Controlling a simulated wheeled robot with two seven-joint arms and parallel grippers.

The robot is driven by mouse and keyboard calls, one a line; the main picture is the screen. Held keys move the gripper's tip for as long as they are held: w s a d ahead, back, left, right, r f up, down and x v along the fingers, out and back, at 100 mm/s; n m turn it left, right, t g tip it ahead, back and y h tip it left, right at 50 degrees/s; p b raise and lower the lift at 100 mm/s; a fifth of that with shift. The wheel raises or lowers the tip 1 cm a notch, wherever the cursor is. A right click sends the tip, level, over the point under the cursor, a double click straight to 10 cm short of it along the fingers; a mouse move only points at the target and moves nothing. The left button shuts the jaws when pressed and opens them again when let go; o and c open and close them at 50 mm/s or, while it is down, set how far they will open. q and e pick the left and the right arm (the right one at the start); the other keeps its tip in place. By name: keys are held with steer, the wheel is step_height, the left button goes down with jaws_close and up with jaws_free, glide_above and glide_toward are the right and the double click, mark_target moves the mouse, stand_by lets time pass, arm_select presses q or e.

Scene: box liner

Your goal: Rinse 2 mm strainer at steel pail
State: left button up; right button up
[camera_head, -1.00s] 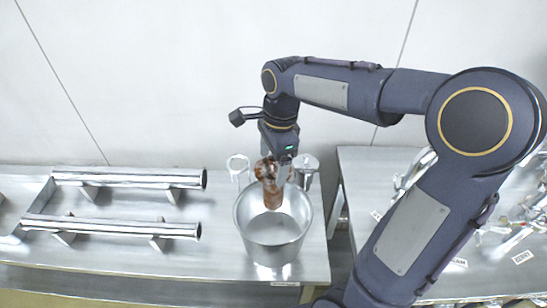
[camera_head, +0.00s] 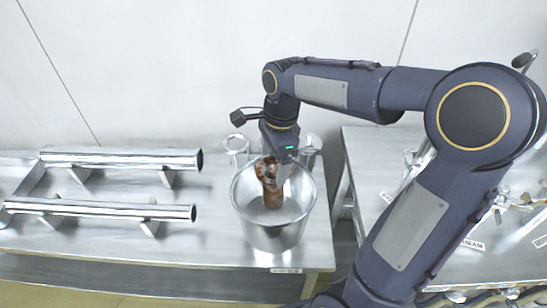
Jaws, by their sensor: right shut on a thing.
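The steel pail (camera_head: 277,230) stands on the steel table in the middle of the view, its open mouth facing up. My right gripper (camera_head: 272,165) is above the pail's far rim, pointing down. It is shut on a brown, stained strainer (camera_head: 271,190), whose lower end hangs inside the pail's mouth. The fingertips are partly hidden by the gripper body and the strainer. I cannot tell whether the strainer touches the pail's wall. My left gripper is out of view.
Two metal tubes (camera_head: 120,158) lie on a rack at the left of the table (camera_head: 205,262). Two shiny metal vessels (camera_head: 236,148) stand behind the pail. A second table (camera_head: 375,165) at the right holds metal parts and labels, beyond a gap.

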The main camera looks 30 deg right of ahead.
mark_target(273, 190)
steer(key=shift+f+b, duration=5.1)
steer(key=shift+f, duration=0.75)
step_height(273, 190, up, 22)
steer(key=p, duration=2)
